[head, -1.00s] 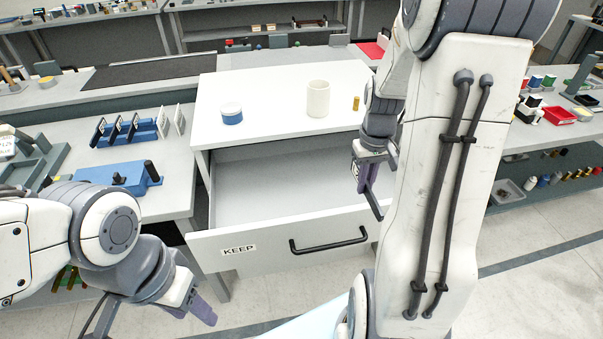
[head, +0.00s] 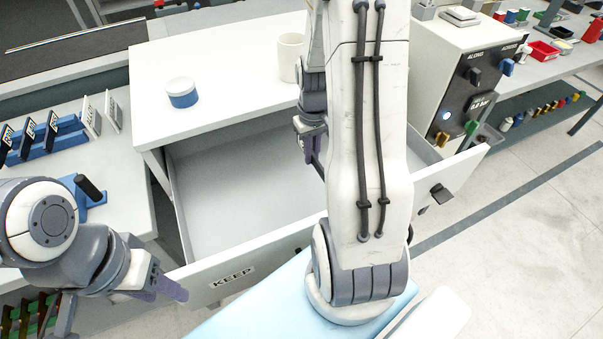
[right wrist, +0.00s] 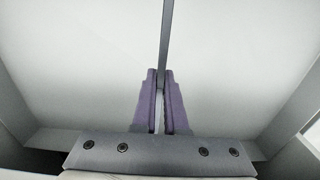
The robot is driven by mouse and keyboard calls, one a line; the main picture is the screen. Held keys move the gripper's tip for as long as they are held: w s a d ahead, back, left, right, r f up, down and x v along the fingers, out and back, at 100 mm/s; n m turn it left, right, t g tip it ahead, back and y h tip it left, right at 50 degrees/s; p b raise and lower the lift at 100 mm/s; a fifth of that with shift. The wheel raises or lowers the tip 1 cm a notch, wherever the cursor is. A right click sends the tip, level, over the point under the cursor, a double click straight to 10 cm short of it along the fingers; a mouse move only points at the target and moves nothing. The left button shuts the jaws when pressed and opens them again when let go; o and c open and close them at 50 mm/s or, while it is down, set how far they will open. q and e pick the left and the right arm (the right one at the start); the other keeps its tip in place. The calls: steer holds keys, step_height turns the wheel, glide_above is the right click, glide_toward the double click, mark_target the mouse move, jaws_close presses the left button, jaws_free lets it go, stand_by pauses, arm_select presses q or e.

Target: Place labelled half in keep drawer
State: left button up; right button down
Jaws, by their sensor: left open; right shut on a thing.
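The keep drawer (head: 225,195) stands open below the white cabinet top, with a KEEP label (head: 233,278) on its front. Its visible floor looks empty. My right gripper (head: 313,150) is over the drawer, shut on a thin dark grey strip, the specimen half (right wrist: 167,35). In the right wrist view the strip runs straight out from between the purple fingers (right wrist: 161,100) against the pale drawer floor. I see no label on it. I cannot tell its height above the floor. My left gripper (head: 165,291) is open and empty, outside the drawer's left front corner.
A blue-and-white round container (head: 182,92) and a white cup (head: 290,57) stand on the cabinet top. A rack of labelled plates (head: 48,140) is on the left bench. A control box with knobs (head: 465,85) is at the right. My right arm hides part of the drawer.

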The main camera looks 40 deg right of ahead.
mark_target(312, 185)
step_height(312, 185, down, 9)
steer(key=shift+s+d+f, duration=0.1)
steer(key=shift+s+d, duration=0.05)
stand_by(0.4)
steer(key=c, duration=1)
jaws_free()
steer(key=shift+f, duration=0.1)
steer(key=shift+o, duration=0.2)
step_height(312, 185, up, 12)
steer(key=shift+r, duration=0.2)
